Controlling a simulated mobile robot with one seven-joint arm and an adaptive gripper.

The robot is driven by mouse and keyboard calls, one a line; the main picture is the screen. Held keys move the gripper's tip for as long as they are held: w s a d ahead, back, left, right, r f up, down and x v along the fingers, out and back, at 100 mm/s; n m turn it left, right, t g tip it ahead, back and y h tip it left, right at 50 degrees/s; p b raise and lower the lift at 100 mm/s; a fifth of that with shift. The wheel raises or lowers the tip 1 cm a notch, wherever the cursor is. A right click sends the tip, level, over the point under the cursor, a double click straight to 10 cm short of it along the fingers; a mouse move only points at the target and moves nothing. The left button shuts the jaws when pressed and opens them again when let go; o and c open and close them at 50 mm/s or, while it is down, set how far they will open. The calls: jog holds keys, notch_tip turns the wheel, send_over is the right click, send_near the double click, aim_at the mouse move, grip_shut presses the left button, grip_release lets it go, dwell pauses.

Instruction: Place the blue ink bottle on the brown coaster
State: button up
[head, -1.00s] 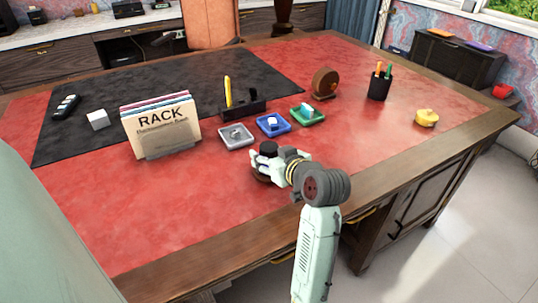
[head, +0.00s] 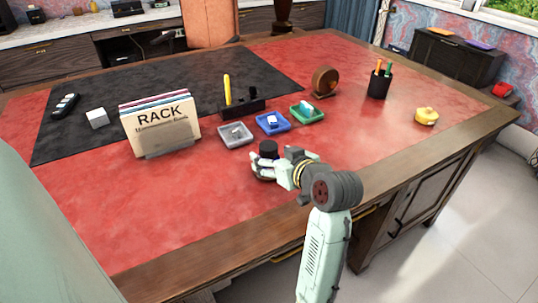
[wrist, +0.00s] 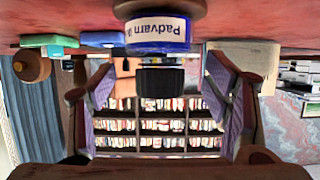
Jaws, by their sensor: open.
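Grey (head: 236,134), blue (head: 285,126) and green (head: 295,117) trays lie just behind the bottle. A file rack (head: 160,128) stands left, a pen cup (head: 378,84) and a yellow object (head: 426,116) right. The red desk top (head: 190,205) is clear in front.

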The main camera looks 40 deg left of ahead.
jog(key=v, duration=0.9)
jog(key=shift+b, duration=0.3)
